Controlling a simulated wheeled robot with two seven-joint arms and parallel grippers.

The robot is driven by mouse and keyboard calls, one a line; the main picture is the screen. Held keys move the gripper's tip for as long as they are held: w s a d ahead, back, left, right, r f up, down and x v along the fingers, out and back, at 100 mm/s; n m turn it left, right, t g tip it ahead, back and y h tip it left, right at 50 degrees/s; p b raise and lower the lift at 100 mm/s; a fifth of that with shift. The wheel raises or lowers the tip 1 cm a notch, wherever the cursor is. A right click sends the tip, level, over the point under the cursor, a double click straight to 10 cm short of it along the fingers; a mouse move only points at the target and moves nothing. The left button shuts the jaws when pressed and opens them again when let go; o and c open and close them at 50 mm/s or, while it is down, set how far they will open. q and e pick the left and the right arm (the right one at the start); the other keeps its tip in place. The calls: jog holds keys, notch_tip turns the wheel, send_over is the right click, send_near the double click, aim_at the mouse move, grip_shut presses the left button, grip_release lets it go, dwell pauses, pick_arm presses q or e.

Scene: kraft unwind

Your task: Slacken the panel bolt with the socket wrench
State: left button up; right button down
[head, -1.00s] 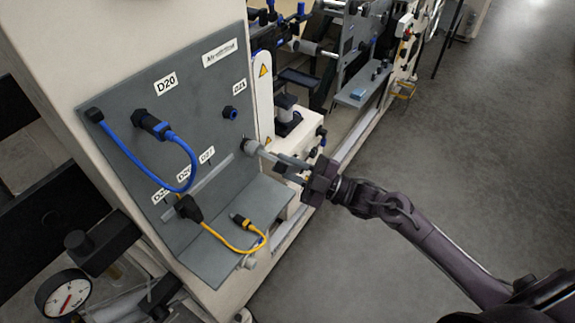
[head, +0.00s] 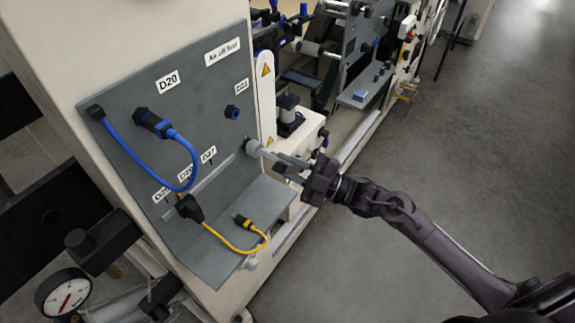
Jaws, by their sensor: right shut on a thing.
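The grey panel (head: 130,95) stands on the machine's side at left. The socket wrench (head: 265,151) reaches from my right gripper (head: 298,168) to the right part of the panel. Its light grey socket end is against the panel's face, at or very near it. The panel bolt is hidden behind the socket, so I cannot tell how far the socket sits over it. My right gripper is shut on the wrench, just right of the panel. My left gripper is not in view.
A blue cable (head: 130,151) and a yellow cable (head: 222,239) hang at the panel, left and below the wrench. A grey shelf (head: 215,262) juts out under it. A pressure gauge (head: 63,296) is at lower left. The floor (head: 470,170) at right is clear.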

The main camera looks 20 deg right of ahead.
jog(key=shift+f+n+g+b, duration=0.1)
jog(key=shift+n+g+b, duration=0.3)
jog(key=shift+n, duration=0.5)
jog(key=shift+n+g+b, duration=0.5)
jog(key=shift+n+b, duration=0.05)
jog(key=shift+n, duration=0.85)
